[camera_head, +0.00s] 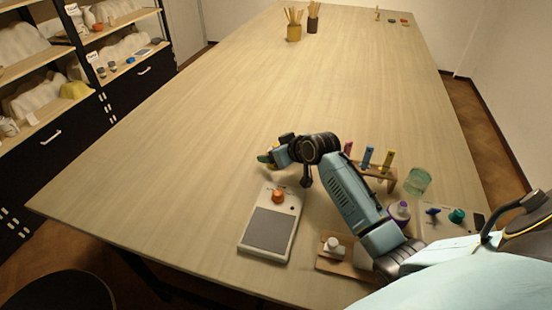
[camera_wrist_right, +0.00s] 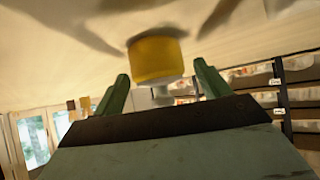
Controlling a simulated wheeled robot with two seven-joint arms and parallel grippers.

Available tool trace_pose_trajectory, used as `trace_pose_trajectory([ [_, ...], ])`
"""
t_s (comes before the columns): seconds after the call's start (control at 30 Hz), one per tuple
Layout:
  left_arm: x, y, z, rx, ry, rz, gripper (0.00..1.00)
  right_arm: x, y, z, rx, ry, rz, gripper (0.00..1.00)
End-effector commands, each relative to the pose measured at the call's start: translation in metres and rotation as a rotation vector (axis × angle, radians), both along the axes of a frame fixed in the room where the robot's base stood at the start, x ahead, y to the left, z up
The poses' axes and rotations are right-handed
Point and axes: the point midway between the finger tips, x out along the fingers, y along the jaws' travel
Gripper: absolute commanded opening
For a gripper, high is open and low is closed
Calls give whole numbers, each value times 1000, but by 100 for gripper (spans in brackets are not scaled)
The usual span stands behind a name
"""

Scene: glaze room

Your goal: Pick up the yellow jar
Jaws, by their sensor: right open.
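The yellow jar (camera_wrist_right: 154,60) shows in the right wrist view, where the picture is upside down. It has a yellow body and a white top (camera_wrist_right: 162,92), and it stands on the pale table surface. My right gripper (camera_wrist_right: 162,84) is open, with one green finger on each side of the jar's white top. I cannot tell whether either finger touches it. My left gripper is in neither view.
A scale (camera_head: 270,229) with an orange-topped item (camera_head: 278,196) lies just in front of the gripper.

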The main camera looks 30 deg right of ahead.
Motion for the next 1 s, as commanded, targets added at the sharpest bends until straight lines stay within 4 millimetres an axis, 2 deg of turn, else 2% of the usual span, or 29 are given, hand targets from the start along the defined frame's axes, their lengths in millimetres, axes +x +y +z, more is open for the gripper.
trace_pose_trajectory([
  [0.2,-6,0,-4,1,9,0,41,16,2,-13,0,-1,-1,75],
  [0.47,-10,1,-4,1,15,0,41,17,2,-13,0,-1,-1,75],
  [1.0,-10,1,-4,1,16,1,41,17,2,-13,-1,0,-1,6],
])
